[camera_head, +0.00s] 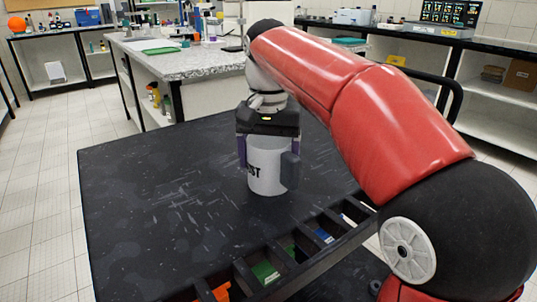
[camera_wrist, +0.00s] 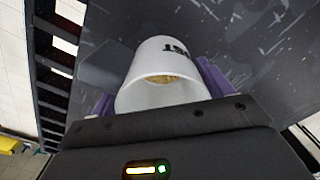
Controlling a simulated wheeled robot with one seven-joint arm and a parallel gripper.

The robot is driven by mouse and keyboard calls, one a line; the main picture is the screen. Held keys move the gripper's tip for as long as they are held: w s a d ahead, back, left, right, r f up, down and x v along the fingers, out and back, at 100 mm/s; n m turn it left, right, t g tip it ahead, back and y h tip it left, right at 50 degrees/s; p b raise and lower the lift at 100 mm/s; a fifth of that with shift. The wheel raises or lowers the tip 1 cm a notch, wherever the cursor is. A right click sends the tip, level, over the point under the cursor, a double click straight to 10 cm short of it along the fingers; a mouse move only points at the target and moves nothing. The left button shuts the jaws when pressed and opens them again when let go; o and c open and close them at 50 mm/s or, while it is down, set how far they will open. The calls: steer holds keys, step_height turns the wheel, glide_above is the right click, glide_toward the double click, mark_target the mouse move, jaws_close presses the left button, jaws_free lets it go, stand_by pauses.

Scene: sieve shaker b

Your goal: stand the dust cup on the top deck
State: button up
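The dust cup (camera_head: 264,170) is a white cylinder with dark lettering and a grey block, likely its handle, on its right side. It is upright over a dark flat top (camera_head: 140,205); whether its base touches is not clear. My gripper (camera_head: 268,150) points down from above, with purple fingers on opposite sides of the cup. They appear shut on it near the rim. In the wrist view, the cup (camera_wrist: 165,92) sits between the fingers, with tan material visible inside its mouth. The far side of the cup is hidden.
A dark divided rack (camera_head: 300,262) with green, blue and orange items runs along the near edge of the dark top. The top is clear left of the cup. My red arm hides much of the right. A speckled-top bench (camera_head: 185,66) stands behind.

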steer(key=o, duration=0.4)
